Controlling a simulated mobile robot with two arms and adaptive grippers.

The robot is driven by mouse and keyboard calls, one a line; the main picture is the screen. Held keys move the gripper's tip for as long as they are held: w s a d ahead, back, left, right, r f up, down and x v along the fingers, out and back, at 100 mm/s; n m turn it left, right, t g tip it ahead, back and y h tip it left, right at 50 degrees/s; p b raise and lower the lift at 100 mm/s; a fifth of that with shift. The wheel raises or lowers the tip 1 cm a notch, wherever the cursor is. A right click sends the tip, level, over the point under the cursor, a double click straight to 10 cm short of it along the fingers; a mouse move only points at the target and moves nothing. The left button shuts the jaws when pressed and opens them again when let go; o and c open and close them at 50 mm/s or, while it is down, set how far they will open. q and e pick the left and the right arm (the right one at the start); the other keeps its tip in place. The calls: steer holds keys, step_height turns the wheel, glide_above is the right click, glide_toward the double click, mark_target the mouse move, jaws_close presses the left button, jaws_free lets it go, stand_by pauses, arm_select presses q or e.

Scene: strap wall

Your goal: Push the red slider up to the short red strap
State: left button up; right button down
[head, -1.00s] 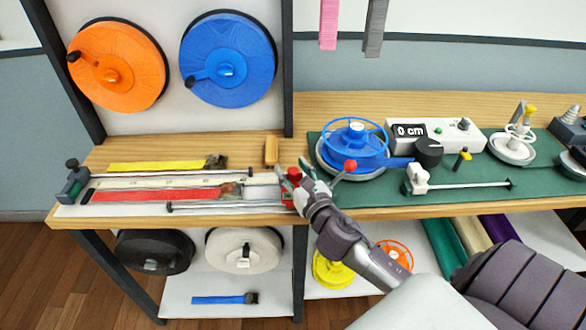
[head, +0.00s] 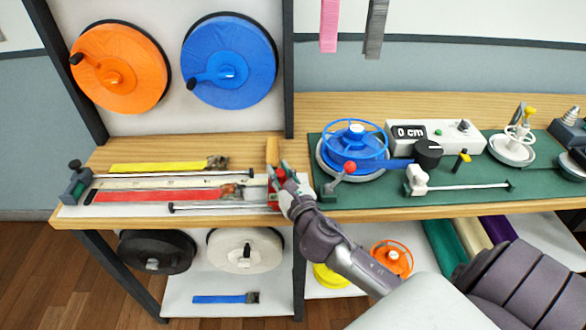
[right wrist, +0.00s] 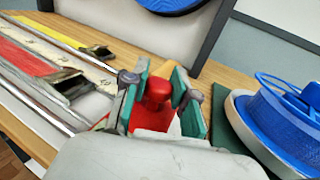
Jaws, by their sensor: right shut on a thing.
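The red slider (head: 276,198) is at the right end of the white measuring board on the wooden bench. My right gripper (head: 280,182) is shut on it; in the right wrist view the slider's red knob (right wrist: 158,90) sits between the two green-padded fingers. A bare stretch of board separates the strap's end from the slider. My left gripper is not in view.
A yellow strap (head: 155,167) lies behind the red one, and metal rods (head: 215,208) run along the board. A wooden block (head: 272,151) stands behind the slider. A blue reel (head: 352,150) on a green mat is to the right of my gripper.

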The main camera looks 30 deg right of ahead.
steer(key=w+a, duration=0.1)
steer(key=a, duration=0.1)
steer(key=w+a, duration=0.1)
steer(key=a, duration=0.1)
steer(key=w+a+p, duration=0.1)
steer(key=a, duration=0.1)
steer(key=shift+w+r, duration=0.1)
steer(key=shift+w, duration=0.15)
steer(key=c, duration=0.9)
jaws_free()
steer(key=shift+w+a, duration=0.1)
steer(key=shift+w, duration=0.05)
steer(key=shift+s, duration=0.2)
steer(key=s+a, duration=0.1)
steer(key=s, duration=1)
steer(key=shift+s+a, duration=0.3)
steer(key=shift+a, duration=0.1)
